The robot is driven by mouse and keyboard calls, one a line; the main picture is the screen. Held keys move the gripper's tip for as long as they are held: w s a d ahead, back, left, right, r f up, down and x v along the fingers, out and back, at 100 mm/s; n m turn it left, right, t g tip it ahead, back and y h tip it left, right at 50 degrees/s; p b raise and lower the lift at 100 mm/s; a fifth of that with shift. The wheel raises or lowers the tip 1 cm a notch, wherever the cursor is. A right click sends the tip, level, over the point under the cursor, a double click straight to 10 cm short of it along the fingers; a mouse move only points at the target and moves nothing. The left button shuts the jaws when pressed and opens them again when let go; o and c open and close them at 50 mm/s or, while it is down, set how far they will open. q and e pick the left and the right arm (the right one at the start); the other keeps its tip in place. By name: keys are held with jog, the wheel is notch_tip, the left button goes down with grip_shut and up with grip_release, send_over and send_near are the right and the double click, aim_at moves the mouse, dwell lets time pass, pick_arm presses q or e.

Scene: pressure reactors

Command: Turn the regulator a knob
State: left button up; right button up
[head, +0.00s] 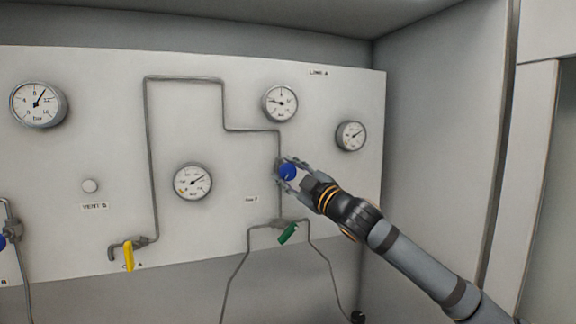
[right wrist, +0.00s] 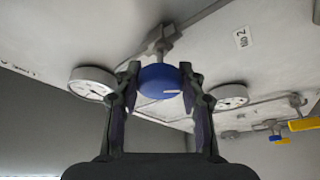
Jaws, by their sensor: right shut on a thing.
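The blue round regulator knob (head: 287,172) is on the white panel, on the pipe below the upper middle gauge. It also shows in the right wrist view (right wrist: 157,82), with a pale mark on its face. My right gripper (head: 286,174) is at the knob, with a finger on each side of it. In the right wrist view the two fingers (right wrist: 160,90) are closed on the knob's sides. The knob's label cannot be read for sure. My left gripper is in neither view.
Gauges sit close by: one above (head: 280,103), one to the right (head: 351,135) and one to the left (head: 192,182). A green valve handle (head: 288,234) is just below the knob. A yellow handle (head: 129,256) is lower left. A side wall (head: 440,130) stands right of the panel.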

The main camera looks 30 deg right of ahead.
jog(key=n+g+y+p, duration=0.1)
jog(key=n, duration=0.2)
jog(key=shift+r+p, duration=0.1)
jog(key=shift+p, duration=0.25)
jog(key=shift+n+g+p, duration=0.3)
jog(key=shift+n+g, duration=0.1)
jog(key=shift+n, duration=0.7)
jog(key=shift+n+g, duration=0.4)
jog(key=shift+n, duration=0.7)
jog(key=shift+f+n+g+b, duration=0.2)
jog(key=shift+n+g+b, duration=0.1)
jog(key=shift+n, duration=0.4)
jog(key=o, duration=1.2)
jog(key=shift+r, duration=0.1)
